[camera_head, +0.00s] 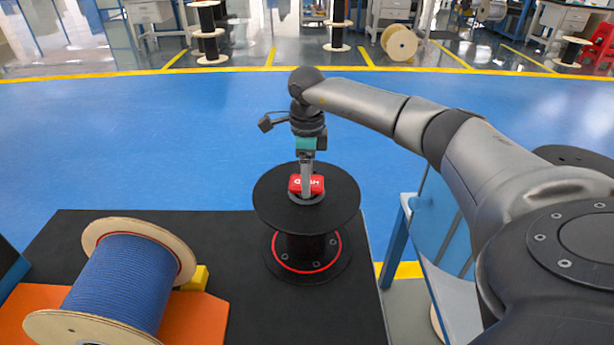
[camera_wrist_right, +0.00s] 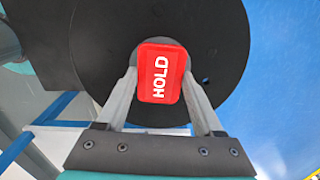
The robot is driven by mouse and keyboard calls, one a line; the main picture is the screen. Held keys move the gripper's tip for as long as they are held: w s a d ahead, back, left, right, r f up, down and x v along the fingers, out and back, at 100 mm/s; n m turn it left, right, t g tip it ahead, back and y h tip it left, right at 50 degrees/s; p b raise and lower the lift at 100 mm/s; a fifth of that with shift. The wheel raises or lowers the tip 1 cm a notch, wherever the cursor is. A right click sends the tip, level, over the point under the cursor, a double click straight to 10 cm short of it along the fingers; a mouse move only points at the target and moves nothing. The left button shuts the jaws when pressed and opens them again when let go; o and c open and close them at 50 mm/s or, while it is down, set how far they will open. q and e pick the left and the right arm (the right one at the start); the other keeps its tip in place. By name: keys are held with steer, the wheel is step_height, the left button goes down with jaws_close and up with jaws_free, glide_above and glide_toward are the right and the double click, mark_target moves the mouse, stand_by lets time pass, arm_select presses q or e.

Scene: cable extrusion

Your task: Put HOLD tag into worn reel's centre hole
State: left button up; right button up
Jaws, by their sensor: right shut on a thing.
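The red HOLD tag (camera_head: 297,184) is over the centre of the upper flange of the black reel (camera_head: 336,198), which stands upright on the black table top. In the right wrist view the tag (camera_wrist_right: 161,73) covers most of the reel's centre hole, with a pale rim showing around it. My right gripper (camera_head: 306,192) points down at the hub, its fingers shut on the tag. In the right wrist view the fingers (camera_wrist_right: 160,92) flank the tag on both sides. How deep the tag sits in the hole is hidden. My left gripper is not in view.
A wooden reel of blue cable (camera_head: 121,285) lies on its side on an orange base (camera_head: 205,318) at the left, with a yellow block (camera_head: 197,279) beside it. The black table top (camera_head: 215,236) is clear between the reels. Blue floor lies beyond.

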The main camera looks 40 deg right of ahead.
steer(key=shift+r+p, duration=0.2)
steer(key=shift+p, duration=0.2)
stand_by(0.7)
steer(key=shift+f+b, duration=0.4)
steer(key=shift+f, duration=0.5)
steer(key=shift+r, duration=0.2)
steer(key=shift+r+p, duration=0.6)
steer(key=shift+p, duration=0.2)
steer(key=shift+r, duration=0.1)
steer(key=shift+p, duration=0.35)
stand_by(0.5)
steer(key=shift+f+b, duration=0.45)
steer(key=shift+f, duration=0.4)
steer(key=o, duration=1.1)
